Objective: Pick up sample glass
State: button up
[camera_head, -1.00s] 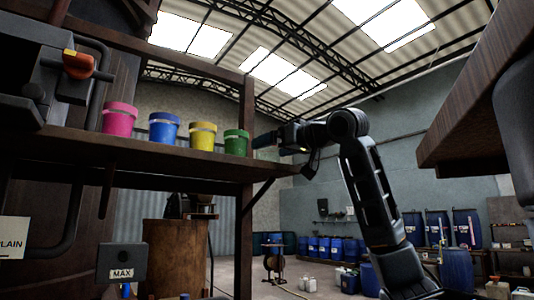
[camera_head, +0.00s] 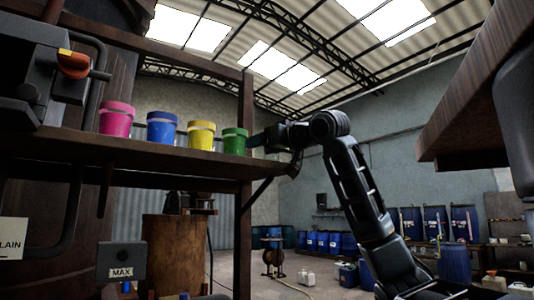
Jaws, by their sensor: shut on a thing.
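Four small lidded-looking cups stand in a row on a dark wooden shelf (camera_head: 120,150): pink (camera_head: 115,122), blue (camera_head: 162,131), yellow (camera_head: 200,137) and green (camera_head: 234,143). No clear glass shows as such. My gripper (camera_head: 256,140) reaches in from the right at shelf height and meets the right side of the green cup. The green cup stands upright at shelf level.
A wooden post (camera_head: 245,95) rises at the shelf's right end, beside my gripper. A dark machine with an orange knob (camera_head: 73,64) is at the left. A brown overhang (camera_head: 480,100) juts in at the right. Blue drums (camera_head: 455,264) stand far back.

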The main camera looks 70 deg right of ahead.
jog(key=c, duration=0.5)
jog(key=shift+r, duration=0.2)
